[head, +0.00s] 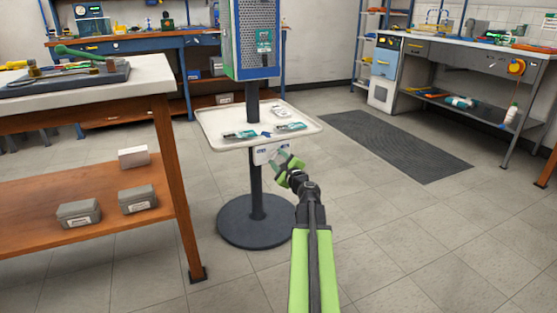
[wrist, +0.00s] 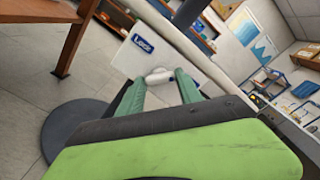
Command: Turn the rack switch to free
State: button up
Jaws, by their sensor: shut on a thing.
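The rack switch is a white box (head: 264,153) under the front edge of the tray on a dark post. In the wrist view its white face (wrist: 125,58) carries a blue label reading "Lock". A small pale handle (wrist: 158,75) sticks out below the label, between the two green fingers. My gripper (head: 285,162) reaches the box from the front right and is shut on the handle; its fingertips also show in the wrist view (wrist: 160,82). The fingers hide part of the handle, and a "free" mark cannot be made out.
The tray (head: 210,125) above the switch holds several small tools. A perforated panel (head: 257,35) rises above it, and a round base (head: 235,222) stands below. A wooden-legged bench (head: 165,75) is at the left. Floor to the right is clear around a dark mat (head: 395,145).

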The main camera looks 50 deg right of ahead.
jog(key=shift+s+m, duration=0.1)
jog(key=shift+m, duration=0.4)
dwell(0.3)
jog(key=o, duration=1.4)
